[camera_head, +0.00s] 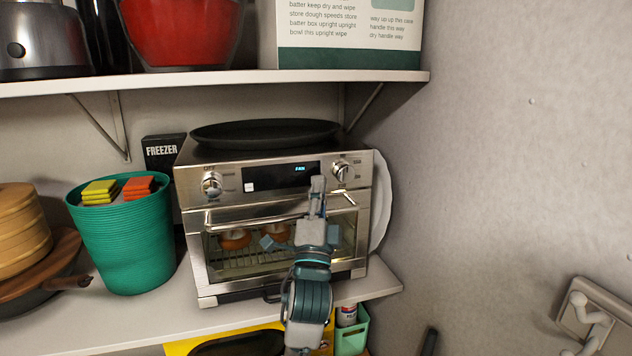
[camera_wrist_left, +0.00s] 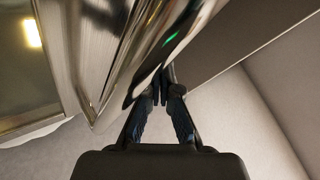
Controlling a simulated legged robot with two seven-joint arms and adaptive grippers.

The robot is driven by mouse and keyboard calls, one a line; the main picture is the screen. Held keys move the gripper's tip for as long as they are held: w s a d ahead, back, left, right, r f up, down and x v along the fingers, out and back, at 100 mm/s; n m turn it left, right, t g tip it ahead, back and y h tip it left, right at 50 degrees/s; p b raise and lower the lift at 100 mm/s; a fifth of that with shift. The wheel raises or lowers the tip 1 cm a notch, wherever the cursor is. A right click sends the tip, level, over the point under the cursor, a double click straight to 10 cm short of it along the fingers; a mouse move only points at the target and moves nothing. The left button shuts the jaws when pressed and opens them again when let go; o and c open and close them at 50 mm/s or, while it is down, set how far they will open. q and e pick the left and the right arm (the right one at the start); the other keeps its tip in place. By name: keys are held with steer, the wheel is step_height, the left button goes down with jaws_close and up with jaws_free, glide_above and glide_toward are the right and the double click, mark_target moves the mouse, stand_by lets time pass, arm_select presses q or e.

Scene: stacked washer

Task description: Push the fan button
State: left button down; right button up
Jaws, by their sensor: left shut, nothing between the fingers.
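The toaster oven (camera_head: 285,205) stands on the shelf with a lit dark display (camera_head: 282,176) between a left knob (camera_head: 212,185) and a right knob (camera_head: 343,171). I cannot pick out the fan button; the gripper may cover it. My left gripper (camera_head: 318,183) is shut and empty, its fingertips in front of the panel at the display's right end, left of the right knob. In the left wrist view the closed fingertips (camera_wrist_left: 162,84) are close to the shiny oven front (camera_wrist_left: 125,55); I cannot tell whether they touch. My right gripper is not in view.
The oven door handle (camera_head: 281,218) runs behind my gripper. A black pan (camera_head: 265,133) lies on top of the oven. A white plate (camera_head: 380,200) stands between the oven and the right wall. A green basket (camera_head: 125,240) with sponges stands left. An upper shelf (camera_head: 215,80) overhangs.

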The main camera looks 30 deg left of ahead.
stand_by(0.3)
arm_select(q)
steer(key=shift+s+d, duration=0.45)
steer(key=shift+d, duration=0.05)
steer(key=s+d+p, duration=0.1)
steer(key=s+d, duration=0.3)
steer(key=shift+d, duration=0.35)
steer(key=shift+w+a, duration=0.1)
stand_by(0.5)
